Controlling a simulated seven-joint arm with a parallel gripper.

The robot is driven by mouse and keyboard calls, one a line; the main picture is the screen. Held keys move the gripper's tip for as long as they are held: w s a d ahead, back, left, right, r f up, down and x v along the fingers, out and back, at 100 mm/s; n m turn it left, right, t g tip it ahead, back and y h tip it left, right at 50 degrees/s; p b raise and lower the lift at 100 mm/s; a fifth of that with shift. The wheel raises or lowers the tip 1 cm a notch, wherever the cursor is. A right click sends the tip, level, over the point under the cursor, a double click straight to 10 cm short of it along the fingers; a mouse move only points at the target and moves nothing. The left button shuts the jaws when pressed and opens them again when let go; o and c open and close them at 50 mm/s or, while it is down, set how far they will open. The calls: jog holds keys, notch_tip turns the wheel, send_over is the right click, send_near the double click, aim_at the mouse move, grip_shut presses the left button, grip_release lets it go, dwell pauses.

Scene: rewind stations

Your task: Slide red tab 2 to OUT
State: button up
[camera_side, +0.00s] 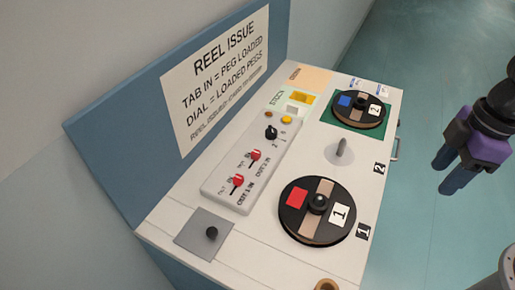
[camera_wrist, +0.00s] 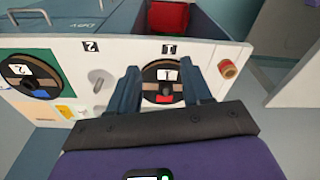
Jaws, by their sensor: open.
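Two red tabs stand on a raised light panel (camera_side: 222,190) in the side view. The upper one, red tab 2 (camera_side: 255,155), has a label beside it that appears to read OUT 2 IN. The lower one, red tab 1 (camera_side: 237,181), has a similar label with a 1. Which end of its slot each tab sits at is too small to tell. My gripper (camera_side: 447,178) is open and empty, off to the right of the station and away from the tabs. In the wrist view its fingers (camera_wrist: 163,76) frame reel 1; no red tab can be made out there.
A black dial (camera_side: 271,132) and yellow button (camera_side: 287,119) sit above the tabs. Reel 1 (camera_side: 296,228), reel 2 (camera_side: 372,116) on a green square, and a grey upright peg (camera_side: 342,151) stand to the right. A black knob (camera_side: 211,233) is at the lower left. Open floor lies right.

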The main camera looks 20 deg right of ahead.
jog(key=w+a+r+m+t+y, duration=0.1)
jog(key=w+a, duration=1.1)
jog(key=m+t+y, duration=0.1)
jog(key=m+t, duration=0.1)
send_near(256, 152)
jog(key=x, duration=0.8)
jog(key=shift+w+f, duration=0.15)
jog(key=shift+f, duration=0.1)
